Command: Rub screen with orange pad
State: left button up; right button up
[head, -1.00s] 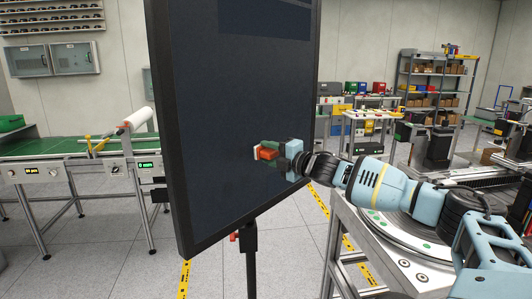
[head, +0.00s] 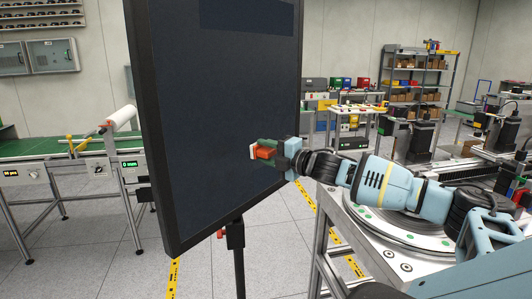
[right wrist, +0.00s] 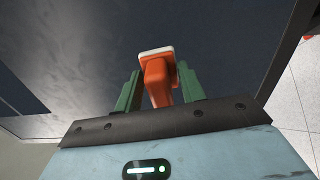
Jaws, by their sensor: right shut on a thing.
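The screen (head: 215,110) is a large dark panel with a black frame, standing upright on a post. It fills most of the right wrist view (right wrist: 215,40). The orange pad (head: 265,152) has a pale face and an orange grip; it also shows in the right wrist view (right wrist: 158,75). My right gripper (head: 270,150) is shut on the pad's orange grip, its green fingers on either side. The pad is in front of the lower right part of the screen, pale face toward it. I cannot tell whether it touches. My left gripper is not in view.
A metal table with a round plate (head: 400,235) stands under my right arm. A green conveyor (head: 45,147) is at the left, behind the screen. The screen's post (head: 237,255) stands on the open tiled floor. Shelves (head: 415,75) stand at the back right.

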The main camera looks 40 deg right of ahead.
aim_at(273, 154)
jog(key=shift+s+d+f, duration=0.1)
jog(key=shift+s, duration=0.4)
jog(key=shift+s+d, duration=0.1)
jog(key=shift+s, duration=0.8)
jog(key=shift+s, duration=0.1)
